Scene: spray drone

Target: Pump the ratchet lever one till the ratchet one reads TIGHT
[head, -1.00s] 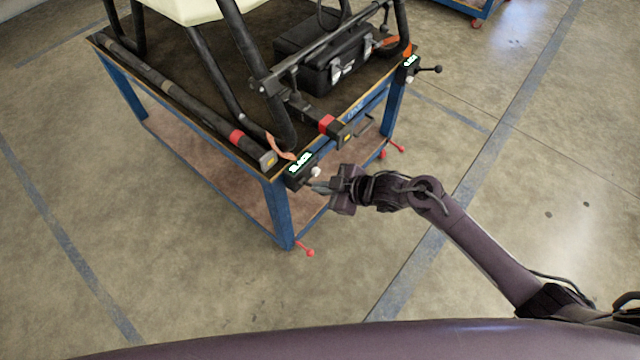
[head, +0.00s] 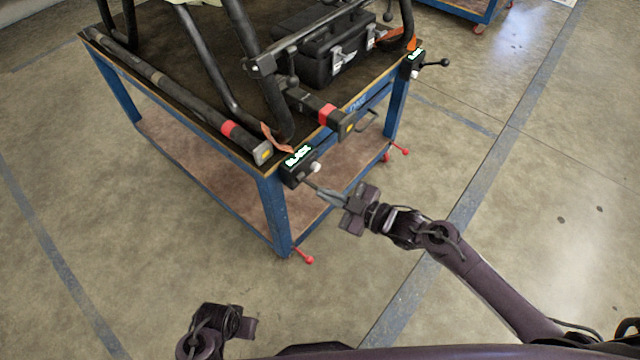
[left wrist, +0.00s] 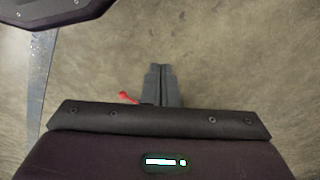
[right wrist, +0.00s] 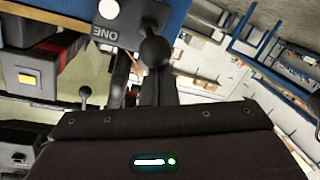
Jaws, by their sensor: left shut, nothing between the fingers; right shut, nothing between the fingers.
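Ratchet one (head: 299,161) is a dark box on the near corner of the blue-framed table, and its lit display reads SLACK. The right wrist view shows the label ONE on its housing (right wrist: 112,27). Its lever has a round black knob (right wrist: 155,50), just past my right fingertips in that view; I cannot tell whether they touch it. My right gripper (head: 325,194) is shut and empty, close to the lever's end. My left gripper (left wrist: 161,72) is shut and empty over bare floor. Its wrist (head: 222,323) shows low in the head view.
A second ratchet (head: 416,56) with a lever sits at the table's far right corner. The table (head: 180,136) carries black tubes and a black case (head: 322,55). Red-tipped pedals (head: 306,258) stick out by the table legs. The floor on this side is clear.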

